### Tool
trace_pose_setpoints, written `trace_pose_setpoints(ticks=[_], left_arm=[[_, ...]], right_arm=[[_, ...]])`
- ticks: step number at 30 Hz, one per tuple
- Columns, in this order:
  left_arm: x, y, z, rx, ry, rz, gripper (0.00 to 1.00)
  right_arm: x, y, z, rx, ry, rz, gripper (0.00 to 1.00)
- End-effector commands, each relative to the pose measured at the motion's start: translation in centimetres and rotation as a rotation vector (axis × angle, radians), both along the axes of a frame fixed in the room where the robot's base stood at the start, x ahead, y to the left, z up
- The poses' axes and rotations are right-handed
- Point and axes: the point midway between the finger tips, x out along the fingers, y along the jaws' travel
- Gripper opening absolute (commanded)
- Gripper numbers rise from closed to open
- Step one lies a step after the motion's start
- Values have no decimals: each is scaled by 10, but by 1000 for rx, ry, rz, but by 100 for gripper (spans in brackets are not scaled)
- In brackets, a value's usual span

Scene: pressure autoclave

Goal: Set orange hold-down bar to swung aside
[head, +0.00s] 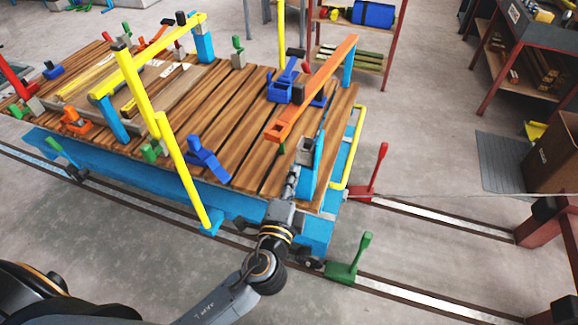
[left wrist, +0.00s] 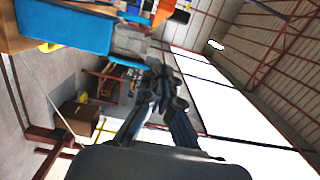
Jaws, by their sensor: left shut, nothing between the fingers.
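The orange hold-down bar (head: 318,85) stretches above the right part of the plank deck. Its far end is at a blue post (head: 348,68). Its near end lies left of a near blue post (head: 318,165) in the head view, apart from that post's top. Part of an orange piece (left wrist: 166,9), probably the bar, shows at the top of the left wrist view. My left gripper (head: 293,180) is beside the near post, below the bar's near end. It is shut and empty; its fingers (left wrist: 160,88) meet in the left wrist view. My right gripper is not seen.
A yellow bar (head: 150,55) and leaning yellow poles (head: 180,170) stand left on the deck. Blue clamps (head: 208,158) sit on the planks (head: 235,120). A yellow rail (head: 357,150) edges the cart's right end. Red (head: 376,172) and green (head: 350,262) levers stand by the floor rails.

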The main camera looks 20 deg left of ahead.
Motion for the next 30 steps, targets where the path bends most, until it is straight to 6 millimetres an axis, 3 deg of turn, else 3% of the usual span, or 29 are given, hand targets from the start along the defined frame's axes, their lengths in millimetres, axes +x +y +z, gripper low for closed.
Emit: trace_pose_setpoints(ticks=[11, 19, 30], left_arm=[[81, 6, 4, 1, -2, 1, 0], [86, 40, 1, 2, 1, 1, 0], [87, 46, 0, -1, 1, 1, 0]], right_arm=[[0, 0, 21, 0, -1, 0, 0], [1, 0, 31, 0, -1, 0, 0], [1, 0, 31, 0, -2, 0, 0]])
